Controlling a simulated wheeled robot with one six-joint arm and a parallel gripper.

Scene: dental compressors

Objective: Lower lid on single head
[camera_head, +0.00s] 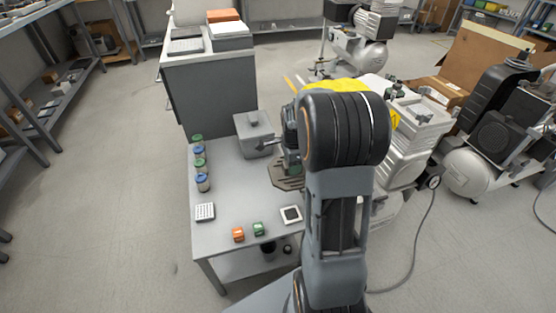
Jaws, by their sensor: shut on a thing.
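A grey box-shaped cover (253,139) with a sloped top and a small knob stands at the back of the table; I take it to be the lid. My gripper (268,147) reaches in from the right, at the right side of the cover. It is shut, seemingly on a thin handle there; the contact is small and partly hidden. My dark arm covers the area just right of it. A dark plate (286,182) lies on the table below my gripper, with a small greenish part near it. I cannot make out which part is the single head.
Several jars (200,166) line the table's left edge. Compressors (470,174) stand right. The table's middle (235,185) is clear.

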